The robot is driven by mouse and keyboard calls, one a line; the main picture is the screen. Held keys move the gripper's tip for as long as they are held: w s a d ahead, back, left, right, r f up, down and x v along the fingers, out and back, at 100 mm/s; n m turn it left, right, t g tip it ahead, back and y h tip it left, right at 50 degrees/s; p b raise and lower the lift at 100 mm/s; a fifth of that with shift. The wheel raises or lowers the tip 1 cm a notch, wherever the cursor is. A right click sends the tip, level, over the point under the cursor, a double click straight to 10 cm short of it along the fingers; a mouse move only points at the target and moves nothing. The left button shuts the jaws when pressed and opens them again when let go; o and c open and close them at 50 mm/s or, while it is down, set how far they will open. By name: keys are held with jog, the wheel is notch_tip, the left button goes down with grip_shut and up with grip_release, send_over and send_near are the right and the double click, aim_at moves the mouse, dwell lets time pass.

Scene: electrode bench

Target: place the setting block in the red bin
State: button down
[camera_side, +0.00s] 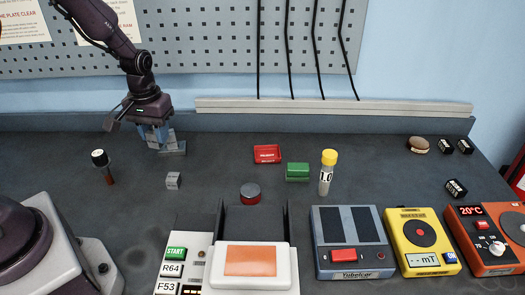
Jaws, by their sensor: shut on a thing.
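My gripper (155,138) is at the back left of the bench, pointing down, with its bluish fingers shut on a small grey block (153,144), which I take to be the setting block. The fingers partly hide it, and I cannot tell whether it touches the bench. A grey stepped piece (174,149) is close beside it on the right. The red bin (267,154) is a shallow red tray on the bench, well to the right of my gripper. No block shows in it.
Another small grey block (174,181) stands nearer the front. Instruments line the front.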

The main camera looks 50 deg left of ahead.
jog(key=w+d+r, duration=0.2)
jog(key=w+d, duration=0.6)
jog(key=n, duration=0.2)
send_near(257, 155)
jog(key=shift+s+f, duration=0.1)
jog(key=shift+s, duration=0.15)
jog(key=shift+w+f, duration=0.2)
jog(key=shift+f, duration=0.05)
jog(key=shift+w+f, duration=0.1)
jog(key=shift+f, duration=1.5)
jog(key=shift+f, duration=0.55)
